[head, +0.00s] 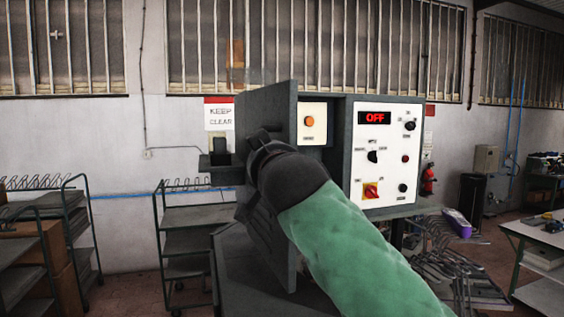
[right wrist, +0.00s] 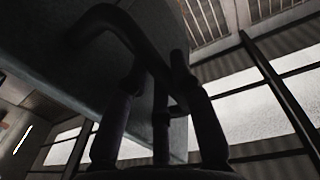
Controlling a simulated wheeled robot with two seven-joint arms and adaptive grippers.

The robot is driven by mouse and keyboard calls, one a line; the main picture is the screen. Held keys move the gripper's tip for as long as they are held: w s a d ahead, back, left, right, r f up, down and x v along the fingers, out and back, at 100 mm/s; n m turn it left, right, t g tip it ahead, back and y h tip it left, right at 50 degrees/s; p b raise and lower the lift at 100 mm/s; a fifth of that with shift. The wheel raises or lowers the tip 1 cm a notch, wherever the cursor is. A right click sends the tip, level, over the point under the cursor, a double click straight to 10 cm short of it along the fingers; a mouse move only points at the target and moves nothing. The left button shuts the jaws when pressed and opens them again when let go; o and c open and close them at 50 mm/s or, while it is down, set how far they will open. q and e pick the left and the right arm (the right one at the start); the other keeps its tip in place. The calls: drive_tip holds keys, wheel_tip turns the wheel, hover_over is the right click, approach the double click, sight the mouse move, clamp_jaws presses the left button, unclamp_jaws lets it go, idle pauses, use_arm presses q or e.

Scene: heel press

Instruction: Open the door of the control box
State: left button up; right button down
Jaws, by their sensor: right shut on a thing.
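The control box (head: 342,120) stands in the middle of the head view. Its dark grey door (head: 272,105) is swung out at the left, seen at a steep angle, and part of the box front is uncovered. My right gripper (right wrist: 158,76) is shut on the dark curved door handle (right wrist: 128,28) in the right wrist view. In the head view, my black wrist and green-sleeved arm cover the lower door and hide the fingertips and most of the handle. The door's grey face (right wrist: 60,50) fills the upper left of the wrist view. My left gripper is in neither view.
A white control panel (head: 386,150) with a red OFF display and knobs is right of the opening. An orange button (head: 309,121) shows on a small plate beside the door. Shelf carts (head: 188,243) stand at the left. A bench (head: 540,233) is far right.

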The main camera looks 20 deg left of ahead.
drive_tip(key=shift+s+a, duration=0.2)
drive_tip(key=shift+a, duration=0.15)
drive_tip(key=c, duration=1.1)
unclamp_jaws()
drive_tip(key=shift+o, duration=0.2)
drive_tip(key=shift+s+d, duration=0.1)
drive_tip(key=v, duration=1.2)
